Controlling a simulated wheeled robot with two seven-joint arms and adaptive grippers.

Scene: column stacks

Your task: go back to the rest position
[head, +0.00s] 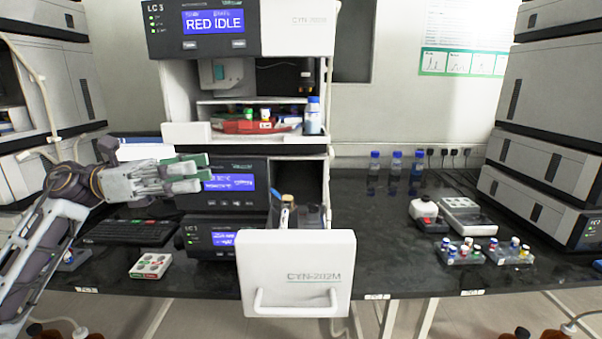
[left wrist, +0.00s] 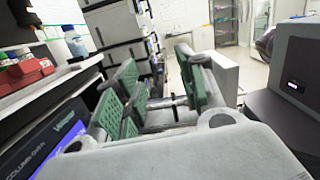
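My left gripper (head: 192,174) is in front of the left side of the instrument stack, raised above the black bench. In the left wrist view its green-padded fingers (left wrist: 160,92) stand apart with nothing between them. My right gripper is in neither view. The stack has a drawer (head: 297,270) labelled CYN-202M, which is pulled out. A slim metallic piece with a tan top (head: 286,212) stands in the open drawer, partly hidden by its front. The upper display (head: 213,22) reads RED IDLE.
A red tray (head: 240,127) with vials and a blue-capped bottle (head: 312,116) stand on the stack's shelf. A keyboard (head: 130,232) and a white vial rack (head: 150,266) lie below my left arm. Vial racks (head: 463,252) stand on the right. The bench between drawer and racks is clear.

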